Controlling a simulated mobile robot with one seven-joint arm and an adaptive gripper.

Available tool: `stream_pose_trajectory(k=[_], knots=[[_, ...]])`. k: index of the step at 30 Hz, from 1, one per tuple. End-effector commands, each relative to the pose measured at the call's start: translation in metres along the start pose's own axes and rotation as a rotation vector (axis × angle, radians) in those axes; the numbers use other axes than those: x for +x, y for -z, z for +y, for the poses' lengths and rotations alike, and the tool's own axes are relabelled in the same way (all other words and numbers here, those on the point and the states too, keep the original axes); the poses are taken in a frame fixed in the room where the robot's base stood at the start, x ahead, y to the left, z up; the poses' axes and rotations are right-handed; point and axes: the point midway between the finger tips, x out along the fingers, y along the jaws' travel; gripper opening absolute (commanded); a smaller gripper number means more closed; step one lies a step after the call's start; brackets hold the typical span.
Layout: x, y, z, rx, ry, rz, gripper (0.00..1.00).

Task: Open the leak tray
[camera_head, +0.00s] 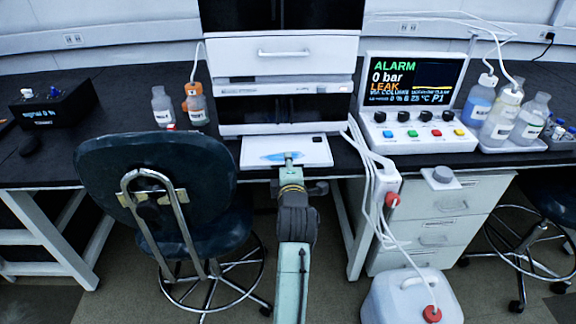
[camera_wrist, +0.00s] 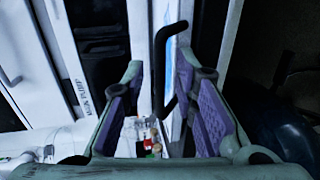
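The leak tray (camera_head: 312,142) is a white flat tray at the foot of the chromatography stack, with a blue puddle on it. Its front part shows beyond the stack. In the wrist view the white tray (camera_wrist: 142,50) runs upright through the middle, with a strip of blue at its right. A black bar handle (camera_wrist: 171,85) stands out from it. My gripper (camera_wrist: 159,68) is open, with its purple-padded fingers on either side of the handle. I cannot tell if either finger touches it. In the head view my gripper (camera_head: 290,165) is at the tray's front edge, its fingers largely hidden.
A blue chair (camera_head: 150,175) stands close left of my arm. White tubes (camera_head: 372,200) hang at the right, down to a waste canister (camera_head: 405,300). The alarm console (camera_head: 415,130) reads LEAK. Bottles (camera_head: 163,105) stand left of the stack.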

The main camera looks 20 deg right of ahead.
Motion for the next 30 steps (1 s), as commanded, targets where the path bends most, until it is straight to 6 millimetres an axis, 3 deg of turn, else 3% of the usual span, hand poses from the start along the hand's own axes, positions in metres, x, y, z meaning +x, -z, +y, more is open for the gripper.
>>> stream_pose_trajectory(k=[8, 21, 30], knots=[[-0.007, 0.0, 0.0, 0.0, 0.0, -0.001, 0.26], [-0.07, 0.0, 0.0, 0.0, 0.0, 0.0, 0.26], [-0.075, 0.0, 0.0, 0.0, 0.0, 0.0, 0.26]])
